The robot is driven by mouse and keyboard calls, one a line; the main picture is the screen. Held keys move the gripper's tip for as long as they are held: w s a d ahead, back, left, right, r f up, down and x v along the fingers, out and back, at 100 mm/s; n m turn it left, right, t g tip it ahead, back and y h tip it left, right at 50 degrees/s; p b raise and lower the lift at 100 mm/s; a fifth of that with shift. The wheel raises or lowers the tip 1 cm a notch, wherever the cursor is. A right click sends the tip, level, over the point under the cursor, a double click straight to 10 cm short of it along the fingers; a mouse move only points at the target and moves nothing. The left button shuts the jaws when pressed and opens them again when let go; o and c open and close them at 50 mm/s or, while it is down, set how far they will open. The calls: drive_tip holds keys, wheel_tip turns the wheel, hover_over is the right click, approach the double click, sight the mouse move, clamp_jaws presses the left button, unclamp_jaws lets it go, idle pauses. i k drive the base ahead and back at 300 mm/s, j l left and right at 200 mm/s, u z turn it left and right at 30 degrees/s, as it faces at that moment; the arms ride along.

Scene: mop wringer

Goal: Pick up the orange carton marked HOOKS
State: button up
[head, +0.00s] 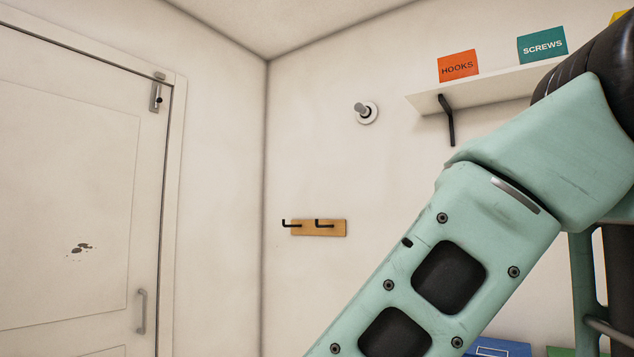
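The orange carton marked HOOKS (458,66) stands upright near the left end of a white wall shelf (480,90) in the head view. Its labelled face is turned toward me, and nothing touches it. My mint-green arm crosses the right side of the view, below and to the right of the carton. My gripper is outside the picture.
A teal carton marked SCREWS (542,45) stands right of the orange one, with a gap between. A black bracket (447,120) holds the shelf. A round wall fitting (367,112), a hook rail (318,228) and a white door (70,190) are leftward.

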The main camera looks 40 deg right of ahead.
sight(464, 65)
drive_tip(key=i+j+z, duration=0.15)
drive_tip(key=i, duration=0.4)
drive_tip(key=i+z, duration=0.2)
drive_tip(key=i, duration=0.35)
drive_tip(key=i+j+z, duration=0.15)
drive_tip(key=i+j, duration=0.15)
drive_tip(key=i, duration=0.2)
